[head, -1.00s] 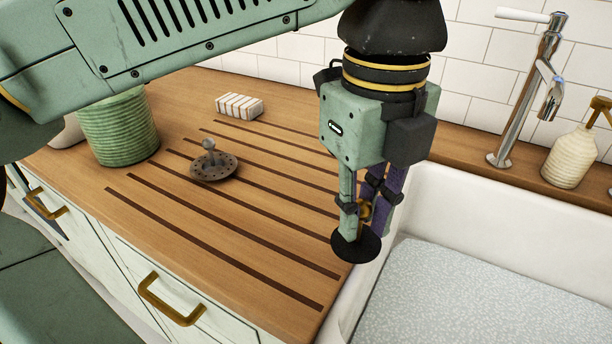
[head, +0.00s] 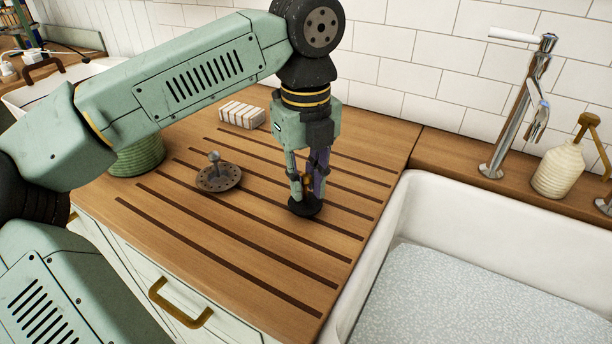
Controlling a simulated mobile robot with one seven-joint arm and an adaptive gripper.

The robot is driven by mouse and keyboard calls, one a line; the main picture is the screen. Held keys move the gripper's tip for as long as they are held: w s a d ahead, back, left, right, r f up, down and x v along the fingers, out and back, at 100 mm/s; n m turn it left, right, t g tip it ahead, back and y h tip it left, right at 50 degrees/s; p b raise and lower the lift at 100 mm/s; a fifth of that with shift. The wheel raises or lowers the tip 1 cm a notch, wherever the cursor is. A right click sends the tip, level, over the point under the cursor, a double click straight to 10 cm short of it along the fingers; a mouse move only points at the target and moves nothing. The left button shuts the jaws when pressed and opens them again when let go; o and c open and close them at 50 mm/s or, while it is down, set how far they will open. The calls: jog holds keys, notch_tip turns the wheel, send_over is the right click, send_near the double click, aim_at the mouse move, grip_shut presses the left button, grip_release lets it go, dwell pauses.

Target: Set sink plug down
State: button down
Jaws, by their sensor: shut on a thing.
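The sink plug (head: 305,207) is a black disc with a brass-coloured stem at its top. It is at the grooved wooden drainboard (head: 255,245), left of the sink, and looks level. My gripper (head: 307,184) points straight down and is shut on the plug's stem. The disc appears to be at the board's surface, but I cannot tell for sure whether it touches. The fingers hide part of the stem.
A round metal strainer (head: 218,177) with an upright knob lies to the left. A striped block (head: 241,115) lies behind, and a green ribbed pot (head: 138,157) stands far left, partly behind my arm. The white sink (head: 408,213), tap (head: 520,105) and soap bottle (head: 560,170) are right.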

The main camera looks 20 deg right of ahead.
aim_at(307, 175)
jog(key=shift+f, duration=0.25)
jog(key=shift+f, duration=0.2)
jog(key=c, duration=1.5)
grip_release()
jog(key=shift+r, duration=0.15)
notch_tip(307, 175, up, 12)
jog(key=shift+r+b, duration=0.1)
jog(key=shift+b, duration=0.4)
jog(key=shift+d, duration=0.1)
